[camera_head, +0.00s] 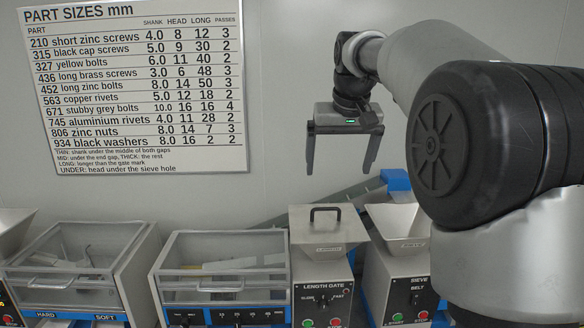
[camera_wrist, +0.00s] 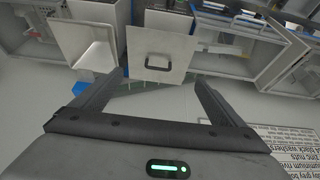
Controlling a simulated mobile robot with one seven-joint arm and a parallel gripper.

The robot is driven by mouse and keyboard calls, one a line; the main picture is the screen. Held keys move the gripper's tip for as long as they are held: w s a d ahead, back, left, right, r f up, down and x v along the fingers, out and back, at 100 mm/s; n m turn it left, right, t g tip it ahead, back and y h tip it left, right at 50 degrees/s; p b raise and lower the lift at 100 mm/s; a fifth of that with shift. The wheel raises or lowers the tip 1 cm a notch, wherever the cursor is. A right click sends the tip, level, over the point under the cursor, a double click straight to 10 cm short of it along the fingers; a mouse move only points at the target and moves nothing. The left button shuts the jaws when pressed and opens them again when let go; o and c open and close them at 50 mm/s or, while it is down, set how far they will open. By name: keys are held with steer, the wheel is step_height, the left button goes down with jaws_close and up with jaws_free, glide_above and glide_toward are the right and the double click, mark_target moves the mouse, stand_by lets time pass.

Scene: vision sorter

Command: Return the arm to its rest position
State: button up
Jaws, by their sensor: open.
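My gripper (camera_head: 340,160) hangs from my raised arm in the head view, with its two fingers wide apart and pointing down. Nothing is between the fingers. It is in the air in front of the wall, above the length gate machine (camera_head: 321,270) and apart from it. In the wrist view my gripper (camera_wrist: 150,85) also shows open and empty, and the handled lid of the length gate machine (camera_wrist: 160,50) lies beyond the fingertips. My arm bends at the upper right of the head view and hides part of the wall.
A part sizes board (camera_head: 135,85) is on the wall at left. Below stand a clear-fronted hard/soft box (camera_head: 70,265), another clear-fronted box (camera_head: 225,265) and the sieve machine (camera_head: 405,275). A blue-edged sloping chute (camera_head: 372,190) runs behind. The space around my gripper is free.

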steer(key=s, duration=1.6)
steer(key=s+f, duration=1.2)
steer(key=s, duration=0.5)
steer(key=shift+s+f+t, duration=0.15)
steer(key=shift+t, duration=0.25)
